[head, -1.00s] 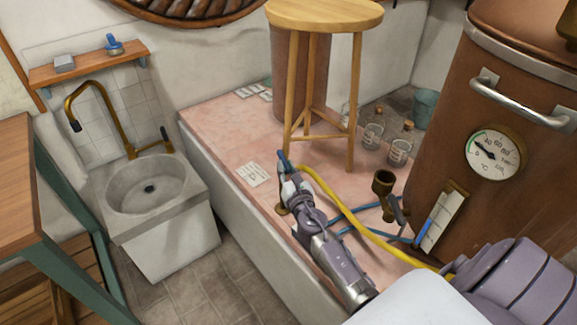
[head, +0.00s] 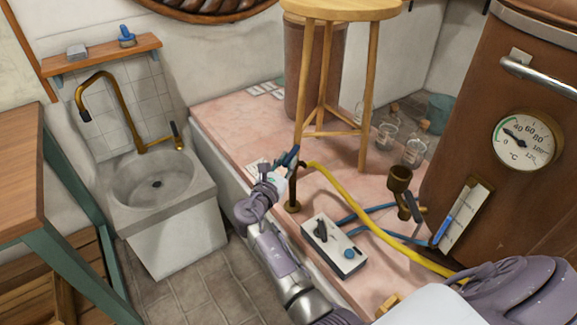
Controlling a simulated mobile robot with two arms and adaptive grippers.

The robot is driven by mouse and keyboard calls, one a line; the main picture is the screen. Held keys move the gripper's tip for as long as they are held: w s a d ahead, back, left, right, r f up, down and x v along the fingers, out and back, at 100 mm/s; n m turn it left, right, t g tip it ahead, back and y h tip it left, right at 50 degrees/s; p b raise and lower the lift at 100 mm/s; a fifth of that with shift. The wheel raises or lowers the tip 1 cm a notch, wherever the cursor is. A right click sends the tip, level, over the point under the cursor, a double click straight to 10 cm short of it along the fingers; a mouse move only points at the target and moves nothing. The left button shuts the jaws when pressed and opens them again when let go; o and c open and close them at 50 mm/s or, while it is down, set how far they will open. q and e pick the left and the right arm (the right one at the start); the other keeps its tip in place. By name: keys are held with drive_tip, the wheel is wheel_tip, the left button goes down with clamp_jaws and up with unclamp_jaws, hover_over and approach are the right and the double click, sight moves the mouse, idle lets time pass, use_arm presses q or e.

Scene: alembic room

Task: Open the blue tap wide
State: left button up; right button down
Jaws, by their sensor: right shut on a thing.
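The blue tap (head: 291,154) sits on top of a short dark post (head: 294,190) at the near edge of the pink stone ledge (head: 230,130). A yellow hose (head: 340,198) runs from the post's top. My right gripper (head: 281,168) is shut on the tap's blue handle from its lower left side. The fingers hide part of the handle, so its exact angle is hard to tell. My left gripper is not in view.
A wooden stool (head: 320,80) stands on the ledge just behind the tap. A white control box (head: 333,247) with a black knob lies to its right. A copper boiler (head: 480,150) stands at right. A stone sink (head: 155,185) is at left.

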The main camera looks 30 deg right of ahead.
idle(0.5)
drive_tip(key=c, duration=1.1)
unclamp_jaws()
